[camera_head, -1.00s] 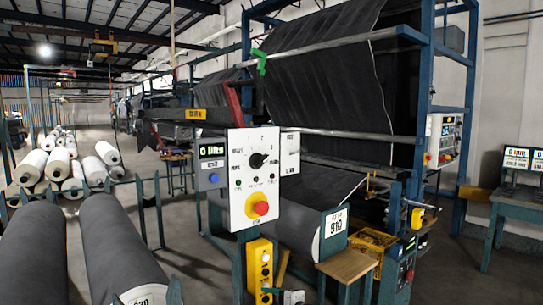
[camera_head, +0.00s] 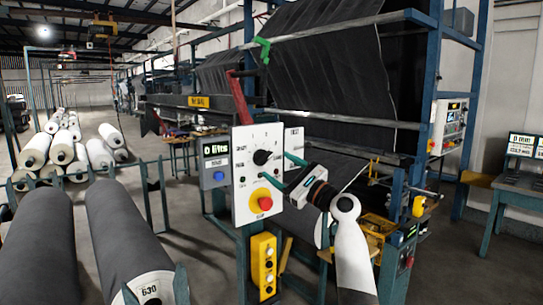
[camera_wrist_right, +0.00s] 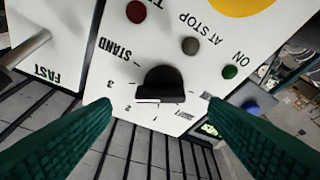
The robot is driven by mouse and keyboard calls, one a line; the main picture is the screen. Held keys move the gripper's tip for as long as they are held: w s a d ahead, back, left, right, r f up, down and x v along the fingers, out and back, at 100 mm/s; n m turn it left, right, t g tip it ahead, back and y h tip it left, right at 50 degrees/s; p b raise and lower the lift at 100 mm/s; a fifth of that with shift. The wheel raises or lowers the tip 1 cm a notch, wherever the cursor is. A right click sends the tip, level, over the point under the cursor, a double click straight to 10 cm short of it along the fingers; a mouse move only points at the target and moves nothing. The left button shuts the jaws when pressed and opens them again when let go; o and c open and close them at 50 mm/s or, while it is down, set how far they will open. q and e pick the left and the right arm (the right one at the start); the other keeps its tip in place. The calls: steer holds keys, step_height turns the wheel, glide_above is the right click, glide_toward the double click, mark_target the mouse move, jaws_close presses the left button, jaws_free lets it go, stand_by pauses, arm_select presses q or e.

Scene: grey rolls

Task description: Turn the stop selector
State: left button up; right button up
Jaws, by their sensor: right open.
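The stop selector (camera_head: 261,157) is a black rotary knob on a white control panel (camera_head: 244,195), above a red mushroom button on a yellow base (camera_head: 264,202). In the right wrist view the knob (camera_wrist_right: 161,85) sits ahead between my fingers, among marks including STAND, 3, 2 and 1. My right gripper (camera_head: 286,174) is open at the right side of the panel. Its green fingers also show in the right wrist view (camera_wrist_right: 160,102), spread on both sides of the knob with visible gaps and nothing between them. My left gripper is not in view.
A display box (camera_head: 214,163) adjoins the panel's left edge. A yellow button box (camera_head: 263,267) hangs below. Dark grey rolls (camera_head: 125,240) lie at the front left, white rolls (camera_head: 62,150) behind. A blue-framed machine (camera_head: 420,100) with dark cloth stands behind the panel.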

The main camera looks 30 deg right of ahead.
mark_target(268, 160)
steer(key=shift+p+x, duration=0.45)
steer(key=shift+x, duration=1.5)
steer(key=c, duration=1)
steer(key=shift+f, duration=0.1)
